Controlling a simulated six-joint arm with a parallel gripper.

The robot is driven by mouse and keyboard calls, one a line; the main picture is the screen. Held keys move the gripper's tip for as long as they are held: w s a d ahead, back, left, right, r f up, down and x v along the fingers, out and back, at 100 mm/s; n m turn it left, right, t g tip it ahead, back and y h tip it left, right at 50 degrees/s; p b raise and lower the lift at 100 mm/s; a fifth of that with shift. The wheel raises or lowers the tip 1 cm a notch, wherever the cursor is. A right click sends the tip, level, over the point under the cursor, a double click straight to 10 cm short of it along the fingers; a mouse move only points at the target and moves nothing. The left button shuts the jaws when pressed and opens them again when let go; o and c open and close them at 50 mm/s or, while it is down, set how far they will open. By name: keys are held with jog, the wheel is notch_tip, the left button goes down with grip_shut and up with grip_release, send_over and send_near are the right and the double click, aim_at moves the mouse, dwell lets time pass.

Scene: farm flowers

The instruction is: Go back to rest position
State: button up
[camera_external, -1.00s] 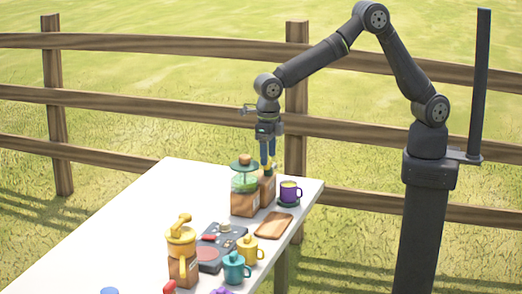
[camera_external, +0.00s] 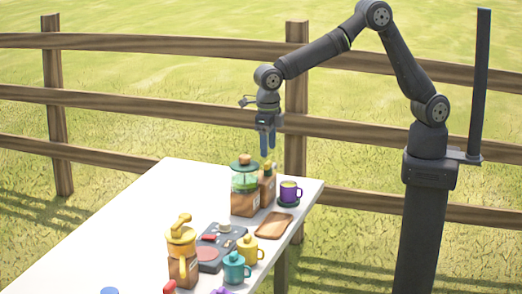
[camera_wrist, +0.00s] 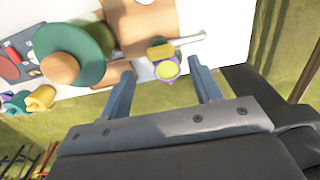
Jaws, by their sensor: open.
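My gripper (camera_external: 268,143) hangs above the far right part of the white table, fingers pointing down. In the wrist view my gripper (camera_wrist: 160,85) shows its two blue fingers apart with nothing held between them. Below it stands a wooden bottle with a yellow top (camera_external: 267,185). Beside that, to the left, is a glass jar with a green lid and wooden knob (camera_external: 245,182). The jar's round green lid (camera_wrist: 88,38) also shows from above in the wrist view.
On the white table (camera_external: 130,215) are a purple mug (camera_external: 290,192), a wooden board (camera_external: 273,225), a dark stove (camera_external: 215,247), a yellow grinder (camera_external: 182,250), a yellow mug (camera_external: 249,250) and a teal mug (camera_external: 235,266). The table's left part is mostly clear. A wooden fence (camera_external: 150,107) runs behind.

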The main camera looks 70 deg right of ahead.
aim_at(268, 161)
notch_tip(268, 161, up, 12)
notch_tip(268, 161, down, 17)
jog(key=shift+f, duration=0.1)
jog(key=shift+r+m, duration=0.2)
jog(key=shift+m, duration=0.6)
jog(key=m, duration=1.1)
jog(key=shift+m, duration=2.3)
